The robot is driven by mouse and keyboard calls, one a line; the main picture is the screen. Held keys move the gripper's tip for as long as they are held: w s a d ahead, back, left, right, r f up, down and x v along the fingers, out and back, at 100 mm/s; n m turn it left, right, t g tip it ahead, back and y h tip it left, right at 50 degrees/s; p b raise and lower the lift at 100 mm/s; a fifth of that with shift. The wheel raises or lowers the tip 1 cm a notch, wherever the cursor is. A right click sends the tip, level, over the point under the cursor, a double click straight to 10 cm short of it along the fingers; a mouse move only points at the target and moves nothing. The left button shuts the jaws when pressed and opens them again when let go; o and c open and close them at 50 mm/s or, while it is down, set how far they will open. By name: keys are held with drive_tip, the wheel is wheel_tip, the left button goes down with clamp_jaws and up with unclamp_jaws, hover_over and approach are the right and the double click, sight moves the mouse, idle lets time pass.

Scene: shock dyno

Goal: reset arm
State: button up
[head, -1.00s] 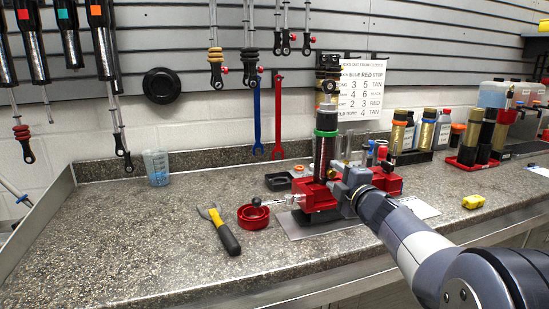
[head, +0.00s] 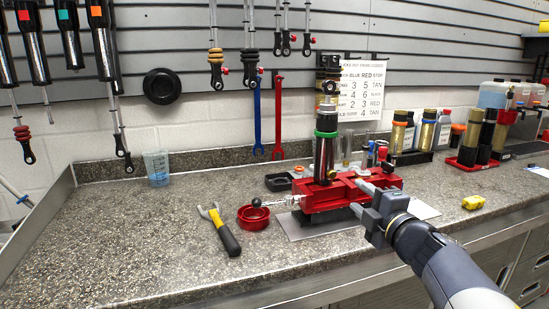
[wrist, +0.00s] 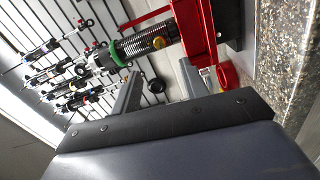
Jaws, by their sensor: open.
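My gripper (head: 362,198) is open and empty, just in front of the right part of the red vise (head: 325,198) on the bench. Its two grey fingers (wrist: 158,88) show apart in the wrist view, with nothing between them. A shock (head: 326,150) with a green ring stands upright in the vise, left of my gripper. In the wrist view the shock (wrist: 148,45) and the red vise (wrist: 194,30) appear sideways beyond the fingers. I cannot tell whether a fingertip touches the vise.
Bottles (head: 425,130) stand at the back right. The left front of the bench (head: 120,245) is clear.

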sight(333, 174)
drive_tip(key=x, duration=1)
drive_tip(key=shift+w+a, duration=0.1)
drive_tip(key=shift+w, duration=0.15)
drive_tip(key=shift+w+r+m, duration=0.15)
drive_tip(key=shift+w+m, duration=0.15)
drive_tip(key=shift+w, duration=0.05)
drive_tip(key=shift+s+r+m+p, duration=0.1)
drive_tip(key=shift+s+m+p, duration=0.05)
drive_tip(key=shift+m+p, duration=1.05)
drive_tip(key=m+p, duration=0.6)
drive_tip(key=shift+m, duration=0.3)
drive_tip(key=m+p, duration=0.3)
drive_tip(key=p, duration=0.1)
drive_tip(key=m+p, duration=0.4)
drive_tip(key=p, duration=0.2)
drive_tip(key=v, duration=0.1)
drive_tip(key=b+v, duration=0.1)
drive_tip(key=v, duration=0.1)
drive_tip(key=shift+s+f, duration=0.3)
drive_tip(key=shift+s, duration=0.05)
drive_tip(key=shift+s+d, duration=0.25)
drive_tip(key=shift+s, duration=0.15)
drive_tip(key=shift+b, duration=0.3)
